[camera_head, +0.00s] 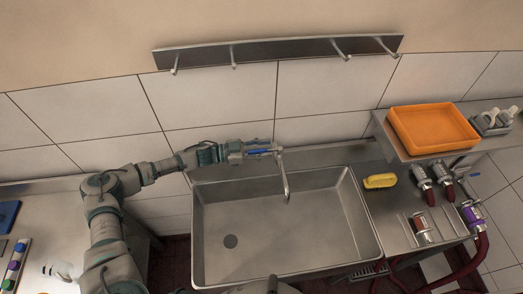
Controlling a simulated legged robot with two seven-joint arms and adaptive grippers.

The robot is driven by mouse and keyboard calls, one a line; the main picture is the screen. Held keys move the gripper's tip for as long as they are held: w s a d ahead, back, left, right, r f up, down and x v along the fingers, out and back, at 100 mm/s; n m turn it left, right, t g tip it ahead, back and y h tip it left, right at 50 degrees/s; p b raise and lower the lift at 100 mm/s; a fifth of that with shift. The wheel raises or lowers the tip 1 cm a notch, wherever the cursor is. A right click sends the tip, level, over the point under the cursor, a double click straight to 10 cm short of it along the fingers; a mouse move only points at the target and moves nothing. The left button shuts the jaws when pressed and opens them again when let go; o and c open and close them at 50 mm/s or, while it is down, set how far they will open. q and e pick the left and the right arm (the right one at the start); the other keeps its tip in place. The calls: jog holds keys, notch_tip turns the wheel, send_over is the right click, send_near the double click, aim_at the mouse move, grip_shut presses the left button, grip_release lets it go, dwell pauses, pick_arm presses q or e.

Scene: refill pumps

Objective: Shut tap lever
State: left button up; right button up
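The metal tap (285,178) stands at the back edge of the sink, its thin spout hanging over the basin. My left gripper (264,149) reaches in from the left, right beside the top of the tap. A blue strip shows between or along its fingers. I cannot tell whether this is the tap lever or part of the gripper, nor whether the fingers touch the lever. The lever is not clearly seen apart from the gripper. A small grey and dark part of my own body shows at the bottom edge; my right gripper cannot be made out.
The steel sink basin (280,240) is empty. On the right counter lie a yellow sponge (380,181) and several red-and-metal pump fittings (422,185). An orange tray (433,129) sits on the right shelf. A hook rail (280,52) runs along the wall above.

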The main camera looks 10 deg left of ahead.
pick_arm(q)
jog(key=shift+d+f, duration=0.2)
jog(key=shift+f, duration=0.1)
jog(key=v, duration=1.2)
jog(key=shift+r, duration=0.1)
